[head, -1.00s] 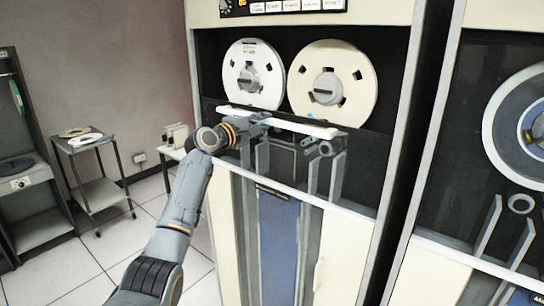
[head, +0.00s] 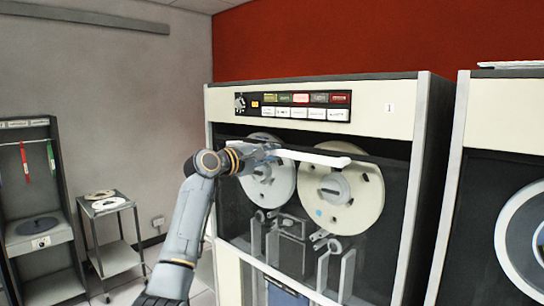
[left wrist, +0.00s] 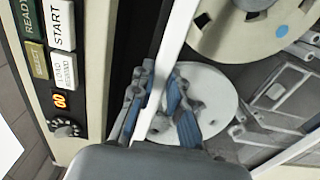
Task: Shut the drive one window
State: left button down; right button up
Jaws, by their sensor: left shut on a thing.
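The drive one window is a clear pane with a white bar (head: 315,157) along its top edge, on the tape drive cabinet marked 1. The bar stands across the upper part of the two reels, a little below the control panel, with a narrow dark gap above it. My left gripper (head: 268,150) is shut on the bar near its left end. In the left wrist view the fingers (left wrist: 158,108) close around the bar (left wrist: 176,45). My right gripper is not in view.
The control panel (head: 292,106) with lit buttons is just above the bar. A white reel (head: 262,190) and a cream reel (head: 340,212) are behind the pane. A second drive (head: 500,160) stands at right. A trolley (head: 110,215) with reels stands at left.

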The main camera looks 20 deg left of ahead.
pick_arm(q)
jog(key=c, duration=1.3)
grip_release()
jog(key=v, duration=1.2)
